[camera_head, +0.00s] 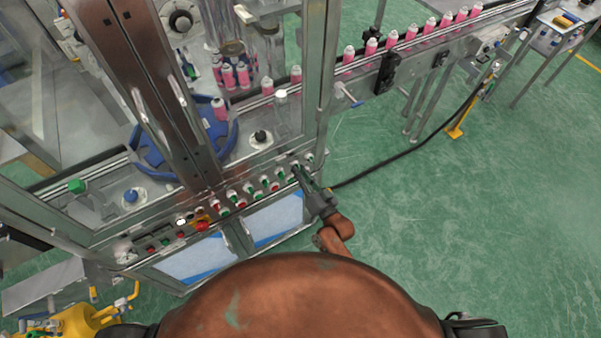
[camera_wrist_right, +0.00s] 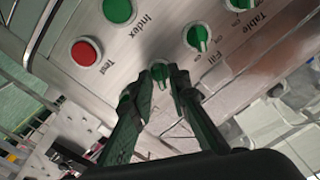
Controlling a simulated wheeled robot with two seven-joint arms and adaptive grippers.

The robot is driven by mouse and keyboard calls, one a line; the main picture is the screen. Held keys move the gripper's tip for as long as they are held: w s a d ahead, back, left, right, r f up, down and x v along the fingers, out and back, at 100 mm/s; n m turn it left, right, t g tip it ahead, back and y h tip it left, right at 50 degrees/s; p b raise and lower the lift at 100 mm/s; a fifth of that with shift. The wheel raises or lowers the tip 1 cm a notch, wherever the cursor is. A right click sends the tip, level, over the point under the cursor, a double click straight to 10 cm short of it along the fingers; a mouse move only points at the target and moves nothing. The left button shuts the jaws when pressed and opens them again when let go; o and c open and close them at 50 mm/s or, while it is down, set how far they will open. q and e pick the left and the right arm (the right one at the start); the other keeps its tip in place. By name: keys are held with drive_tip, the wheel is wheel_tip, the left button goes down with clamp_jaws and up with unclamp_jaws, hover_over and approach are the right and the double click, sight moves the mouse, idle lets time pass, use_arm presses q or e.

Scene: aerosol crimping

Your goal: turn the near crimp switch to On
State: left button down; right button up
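The control panel (camera_head: 225,215) runs along the front of the glazed machine and carries red and green buttons and green turn switches. My right gripper (camera_head: 300,174) reaches to the right end of this panel. In the right wrist view, the fingertips of my right gripper (camera_wrist_right: 160,86) stand on either side of a green turn switch (camera_wrist_right: 160,72). The label of this switch is not readable, so I cannot tell whether it is the near crimp switch. Some gap shows between the fingers, but whether they press on the knob is unclear. My left gripper is out of view.
Beside that knob are the Fill switch (camera_wrist_right: 197,38), the Table switch (camera_wrist_right: 240,4), the green Index button (camera_wrist_right: 118,10) and the red Test button (camera_wrist_right: 87,51). A conveyor with pink bottles (camera_head: 410,34) runs to the upper right. The green floor (camera_head: 450,220) at right is mostly clear.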

drive_tip(key=shift+o, duration=0.7)
drive_tip(key=v, duration=1.2)
drive_tip(key=s+d+f+g+h, duration=0.2)
drive_tip(key=s+d+f, duration=0.35)
drive_tip(key=f, duration=0.65)
drive_tip(key=s+d+f+n+g+h, duration=0.15)
drive_tip(key=s+d+f+g, duration=0.35)
drive_tip(key=f, duration=0.7)
drive_tip(key=s+d+f+m+h, duration=0.1)
drive_tip(key=s+d+f+h, duration=0.4)
drive_tip(key=f, duration=0.8)
drive_tip(key=s+d+f+g, duration=0.2)
drive_tip(key=s+d+f, duration=0.2)
drive_tip(key=s, duration=0.6)
drive_tip(key=s+d+f+g, duration=0.3)
drive_tip(key=s+f, duration=0.3)
drive_tip(key=s, duration=0.5)
drive_tip(key=s+d+f+n+g, duration=0.1)
drive_tip(key=s+d+f, duration=0.4)
drive_tip(key=s, duration=0.5)
drive_tip(key=shift+s+g+h, duration=0.3)
drive_tip(key=shift+g+h, duration=0.05)
drive_tip(key=shift+g, duration=0.45)
